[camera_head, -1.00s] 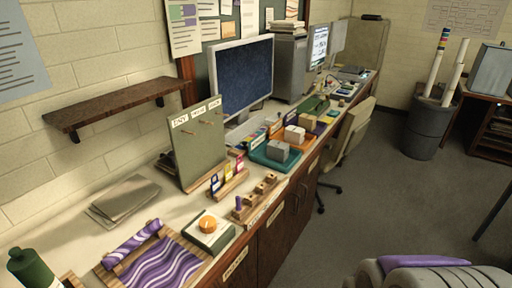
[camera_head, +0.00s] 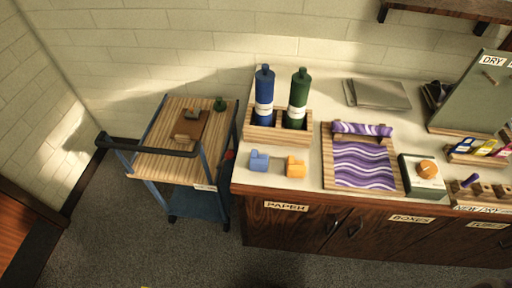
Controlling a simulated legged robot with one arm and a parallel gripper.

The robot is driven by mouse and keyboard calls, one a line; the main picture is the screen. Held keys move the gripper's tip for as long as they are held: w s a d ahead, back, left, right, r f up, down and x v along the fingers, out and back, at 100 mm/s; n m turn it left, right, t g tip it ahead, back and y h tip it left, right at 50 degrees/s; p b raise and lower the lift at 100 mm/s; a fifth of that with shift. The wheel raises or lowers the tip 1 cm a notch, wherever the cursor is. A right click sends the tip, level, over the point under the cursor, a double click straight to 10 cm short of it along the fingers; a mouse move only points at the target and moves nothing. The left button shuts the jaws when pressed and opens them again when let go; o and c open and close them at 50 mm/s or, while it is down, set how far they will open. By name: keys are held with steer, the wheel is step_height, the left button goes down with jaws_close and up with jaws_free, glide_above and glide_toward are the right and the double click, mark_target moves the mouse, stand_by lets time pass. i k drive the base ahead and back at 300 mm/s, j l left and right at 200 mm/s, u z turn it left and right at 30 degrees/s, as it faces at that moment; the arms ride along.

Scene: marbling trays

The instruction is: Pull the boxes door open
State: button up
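The boxes door (camera_head: 392,240) is a dark brown wooden cabinet front under the counter, at the lower right. A pale label (camera_head: 411,218) reading "BOXES" sits at its top edge. The door looks shut, flush with the front. A dark handle (camera_head: 355,226) is near its left side. A second handle (camera_head: 332,224) is just left of it, on the paper door (camera_head: 285,228), which carries a "PAPER" label. My gripper is not in view.
A wooden-topped cart (camera_head: 165,168) with a dark push bar stands left of the counter. Open grey carpet (camera_head: 270,270) lies in front of the cabinets. The counter top holds bottles (camera_head: 264,105), a purple marbled tray (camera_head: 328,185) and small blue and orange blocks.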

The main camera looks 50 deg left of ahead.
mark_target(370, 235)
steer(key=u, duration=1.75)
steer(key=z, duration=1.5)
steer(key=k+u, duration=0.1)
steer(key=u, duration=0.4)
steer(key=k+l+u, duration=0.1)
steer(key=u, duration=0.4)
steer(key=k+u, duration=0.1)
steer(key=u, duration=0.4)
steer(key=k+j, duration=0.1)
steer(key=k, duration=0.2)
